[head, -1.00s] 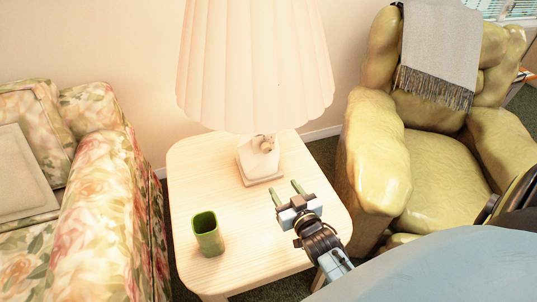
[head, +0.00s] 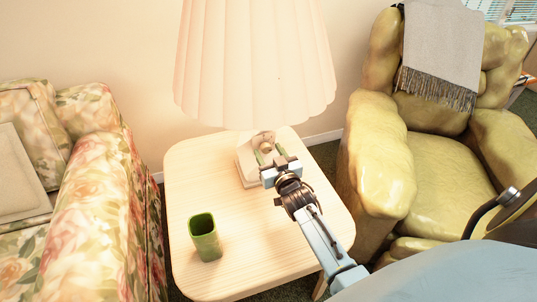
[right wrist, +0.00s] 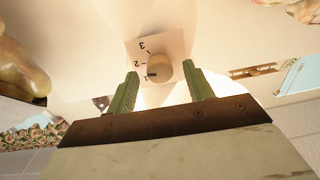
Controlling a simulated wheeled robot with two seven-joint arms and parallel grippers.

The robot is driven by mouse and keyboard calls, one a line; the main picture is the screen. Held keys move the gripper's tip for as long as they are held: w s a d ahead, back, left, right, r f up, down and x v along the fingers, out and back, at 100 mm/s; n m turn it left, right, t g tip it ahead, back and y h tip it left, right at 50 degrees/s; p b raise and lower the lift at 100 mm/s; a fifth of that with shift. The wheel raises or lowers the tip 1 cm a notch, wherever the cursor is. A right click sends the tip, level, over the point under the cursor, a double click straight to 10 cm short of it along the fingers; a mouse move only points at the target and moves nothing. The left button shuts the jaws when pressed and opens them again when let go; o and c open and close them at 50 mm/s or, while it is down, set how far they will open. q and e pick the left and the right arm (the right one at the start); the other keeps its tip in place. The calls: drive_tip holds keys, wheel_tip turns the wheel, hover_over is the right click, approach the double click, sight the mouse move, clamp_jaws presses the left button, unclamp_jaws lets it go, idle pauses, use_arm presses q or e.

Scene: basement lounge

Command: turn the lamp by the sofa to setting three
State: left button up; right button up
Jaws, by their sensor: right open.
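The lamp (head: 252,70) has a pleated cream shade and a pale square base, and stands on the side table beside the floral sofa (head: 92,205). Its round beige knob (right wrist: 163,71) shows in the right wrist view, with the figures 1, 2 and 3 around it. A dark mark on the knob's edge faces the 1. My right gripper (head: 268,153) is open in front of the knob. Its green fingers (right wrist: 160,70) show either side of the knob in the right wrist view; I cannot tell whether they touch it. My left gripper is not in view.
A green cup (head: 205,240) stands on the light wooden table (head: 185,175), left of my right arm. A yellow-green armchair (head: 435,165) with a grey throw (head: 440,50) is at the right. The table's front left is otherwise clear.

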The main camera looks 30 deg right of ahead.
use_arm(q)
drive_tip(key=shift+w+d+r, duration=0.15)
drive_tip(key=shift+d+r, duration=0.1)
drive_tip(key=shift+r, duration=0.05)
use_arm(e)
drive_tip(key=shift+w+d, duration=0.1)
drive_tip(key=shift+w, duration=0.4)
drive_tip(key=c, duration=1)
